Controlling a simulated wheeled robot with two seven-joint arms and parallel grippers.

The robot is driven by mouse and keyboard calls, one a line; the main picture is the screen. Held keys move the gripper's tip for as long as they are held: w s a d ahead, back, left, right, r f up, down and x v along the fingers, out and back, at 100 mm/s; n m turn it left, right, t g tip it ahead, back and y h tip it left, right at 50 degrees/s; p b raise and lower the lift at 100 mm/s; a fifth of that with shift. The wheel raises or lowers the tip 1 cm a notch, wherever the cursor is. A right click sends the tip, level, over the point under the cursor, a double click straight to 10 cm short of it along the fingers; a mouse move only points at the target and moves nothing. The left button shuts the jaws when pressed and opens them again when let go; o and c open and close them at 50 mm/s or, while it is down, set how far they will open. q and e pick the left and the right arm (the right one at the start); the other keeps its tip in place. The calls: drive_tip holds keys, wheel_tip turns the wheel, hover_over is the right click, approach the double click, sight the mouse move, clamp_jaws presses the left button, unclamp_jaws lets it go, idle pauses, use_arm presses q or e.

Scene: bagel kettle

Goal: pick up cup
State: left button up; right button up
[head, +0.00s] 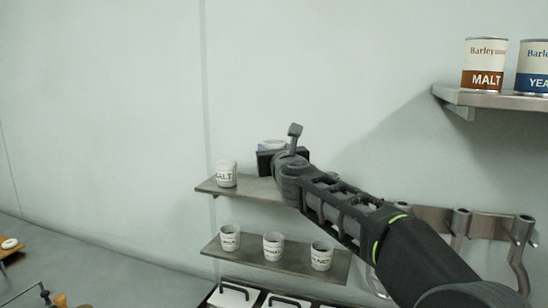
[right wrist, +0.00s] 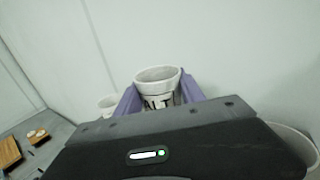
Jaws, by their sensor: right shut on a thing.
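My right gripper (head: 275,152) is at the upper small shelf (head: 240,190) in the head view, seen from behind. The right wrist view shows its purple fingers on either side of a white cup (right wrist: 158,78) with black lettering, shut on it. The cup looks upright. Whether it touches the shelf is hidden. Another white lettered cup (head: 226,174) stands on the same shelf to the left. My left gripper is not in view.
Three white cups (head: 273,246) stand on the lower shelf (head: 255,263). A higher shelf (head: 490,98) at the right holds a Malt can (head: 485,65) and a blue-banded can (head: 533,68). Metal hooks (head: 462,222) are on the wall below it. The wall at the left is bare.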

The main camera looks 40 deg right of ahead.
wheel_tip(320, 180, up, 3)
drive_tip(key=shift+r+p, duration=0.1)
drive_tip(key=shift+p, duration=0.5)
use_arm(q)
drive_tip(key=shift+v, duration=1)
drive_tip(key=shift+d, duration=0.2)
